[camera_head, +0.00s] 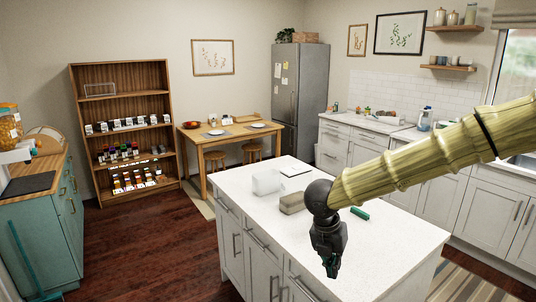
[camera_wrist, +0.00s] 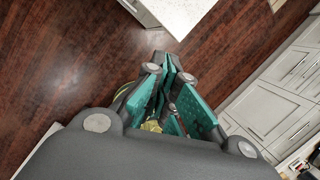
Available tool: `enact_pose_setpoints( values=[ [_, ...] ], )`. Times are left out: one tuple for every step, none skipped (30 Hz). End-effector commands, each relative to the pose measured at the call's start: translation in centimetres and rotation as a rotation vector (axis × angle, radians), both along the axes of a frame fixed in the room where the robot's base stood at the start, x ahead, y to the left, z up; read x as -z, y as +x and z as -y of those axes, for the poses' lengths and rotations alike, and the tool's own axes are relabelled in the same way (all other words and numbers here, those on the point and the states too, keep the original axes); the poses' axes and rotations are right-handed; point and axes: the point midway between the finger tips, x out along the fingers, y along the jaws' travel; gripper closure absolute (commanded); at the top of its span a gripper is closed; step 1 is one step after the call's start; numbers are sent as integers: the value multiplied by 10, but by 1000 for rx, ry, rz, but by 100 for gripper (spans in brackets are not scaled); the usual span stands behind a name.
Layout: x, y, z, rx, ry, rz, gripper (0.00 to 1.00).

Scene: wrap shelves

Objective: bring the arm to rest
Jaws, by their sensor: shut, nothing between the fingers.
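My gripper (camera_head: 331,268) hangs from the end of my bamboo-textured arm (camera_head: 430,150), which reaches in from the right in the head view. It points down in front of the white kitchen island (camera_head: 390,245), and I cannot tell its exact height over the top. In the wrist view my gripper (camera_wrist: 170,75) shows its teal finger pads close together. It is shut and holds nothing. Dark wood floor (camera_wrist: 70,60) lies beyond the fingers in that view.
A white block (camera_head: 266,182), a grey-brown block (camera_head: 292,203) and a green item (camera_head: 359,213) lie on the island near my arm. A wooden shelf (camera_head: 75,100) and a dining table (camera_head: 200,139) stand behind. The floor left of the island is clear.

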Motion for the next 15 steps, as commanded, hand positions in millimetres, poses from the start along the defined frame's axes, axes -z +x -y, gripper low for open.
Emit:
enact_pose_setpoints(
  values=[
    [20, -2, 4, -70, -35, -9, 100],
    [32, -3, 7, -122, -59, -13, 100],
    [49, -4, 11, -199, -90, -22, 100],
    [62, -5, 15, -263, -117, -29, 100],
    [76, -7, 18, -334, -145, -38, 100],
    [95, -10, 23, -432, -181, -51, 100],
    [109, -12, 27, -509, -210, -63, 100],
    [123, -16, 30, -587, -236, -77, 100],
    [141, -20, 34, -689, -268, -94, 100],
    [153, -23, 36, -769, -292, -110, 100],
    [166, -28, 38, -849, -315, -126, 100],
    [183, -34, 41, -955, -342, -148, 100],
    [195, -39, 42, -1036, -362, -166, 100],
    [207, -44, 44, -1118, -380, -184, 100],
    [223, -52, 45, -1228, -402, -208, 100]
  ],
)
